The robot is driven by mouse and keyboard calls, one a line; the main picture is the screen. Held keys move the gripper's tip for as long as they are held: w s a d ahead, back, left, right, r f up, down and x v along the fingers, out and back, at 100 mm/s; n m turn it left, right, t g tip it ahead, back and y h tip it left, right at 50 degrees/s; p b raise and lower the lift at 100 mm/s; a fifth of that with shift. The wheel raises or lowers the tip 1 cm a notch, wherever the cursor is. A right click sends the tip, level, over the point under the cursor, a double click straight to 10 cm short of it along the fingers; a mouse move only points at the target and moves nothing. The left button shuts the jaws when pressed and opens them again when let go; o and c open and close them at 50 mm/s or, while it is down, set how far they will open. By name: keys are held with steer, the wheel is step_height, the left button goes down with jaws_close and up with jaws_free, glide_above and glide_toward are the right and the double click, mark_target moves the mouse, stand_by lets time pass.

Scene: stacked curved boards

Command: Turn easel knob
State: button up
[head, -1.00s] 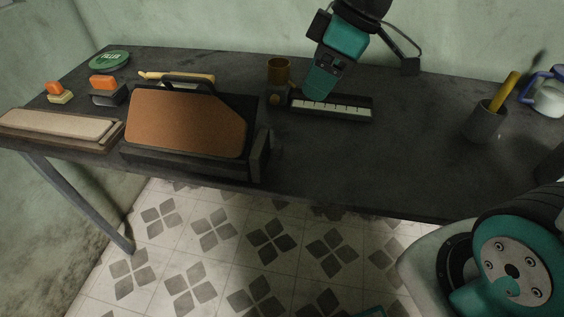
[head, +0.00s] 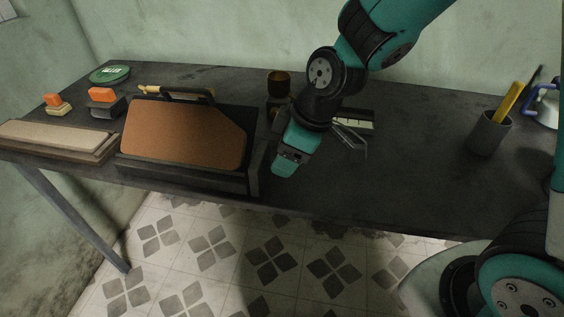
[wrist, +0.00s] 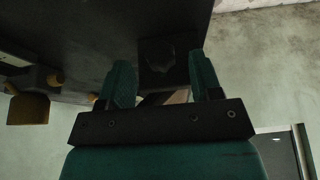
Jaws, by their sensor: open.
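The easel (head: 236,178) stands at the table's front edge with an orange-brown board (head: 185,137) leaning on it. A dark faceted knob (wrist: 158,54) shows in the wrist view on a dark block, most likely the easel's right side. My gripper (wrist: 161,62) is open, with one teal finger to each side of the knob in that picture. I cannot tell whether the fingers touch it. In the head view my gripper (head: 282,170) is just right of the easel, and its own wrist hides the knob.
A pale board (head: 55,138), orange-topped blocks (head: 101,95) and a green disc (head: 110,74) are at left. A grey pencil cup (head: 489,134) stands at right. The table's right-centre is clear.

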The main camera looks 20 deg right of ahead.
steer(key=shift+x, duration=1.2)
steer(key=c, duration=0.9)
steer(key=shift+c, duration=0.2)
